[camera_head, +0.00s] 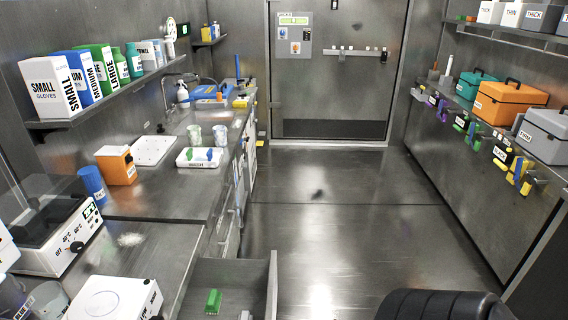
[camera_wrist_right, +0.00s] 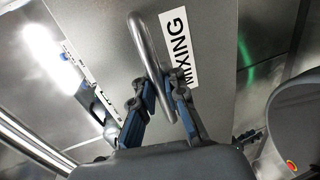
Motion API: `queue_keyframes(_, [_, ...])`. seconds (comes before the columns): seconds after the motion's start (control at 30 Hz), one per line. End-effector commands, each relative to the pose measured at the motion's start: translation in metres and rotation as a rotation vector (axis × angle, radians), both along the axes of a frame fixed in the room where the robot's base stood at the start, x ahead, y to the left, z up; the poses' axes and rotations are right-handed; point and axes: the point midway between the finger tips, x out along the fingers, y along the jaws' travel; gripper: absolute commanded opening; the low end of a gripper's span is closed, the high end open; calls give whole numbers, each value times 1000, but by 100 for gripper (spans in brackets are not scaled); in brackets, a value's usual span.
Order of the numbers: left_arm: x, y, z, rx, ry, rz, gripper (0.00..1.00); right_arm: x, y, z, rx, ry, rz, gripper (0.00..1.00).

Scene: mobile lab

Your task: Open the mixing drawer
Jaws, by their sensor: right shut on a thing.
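In the right wrist view the grey drawer front (camera_wrist_right: 105,25) carries a white label reading MIXING (camera_wrist_right: 178,45). A long metal bar handle (camera_wrist_right: 146,48) stands out from it beside the label. My right gripper (camera_wrist_right: 158,92) is shut on this handle, with one blue-and-dark finger on each side. In the head view a drawer (camera_head: 250,273) stands pulled out from the left counter at the bottom edge. Green blocks (camera_head: 213,301) lie inside it. Its front and handle are outside that view, so its label cannot be read there. My left gripper is in neither view.
The left counter (camera_head: 180,188) holds an orange box (camera_head: 117,165), a blue cup (camera_head: 92,184), a white tray (camera_head: 199,158) and a white device (camera_head: 115,299). The floor (camera_head: 340,225) between the counter and the right wall is open.

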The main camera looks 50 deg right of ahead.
Motion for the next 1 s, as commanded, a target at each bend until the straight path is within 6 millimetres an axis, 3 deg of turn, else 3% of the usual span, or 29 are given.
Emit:
queue_keyframes(0.17, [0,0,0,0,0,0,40,2,-1,2,1,-5,-1,0])
queue_keyframes(0.2, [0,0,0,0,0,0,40,2,-1,2,1,-5,-1,17])
queue_keyframes(0.3, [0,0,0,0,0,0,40,2,0,2,1,-4,-1,34])
queue_keyframes(0.67, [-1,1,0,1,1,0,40,-3,-3,1,0,0,0,34])
queue_keyframes(1.0, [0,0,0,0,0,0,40,-52,-41,13,-2,2,-1,34])
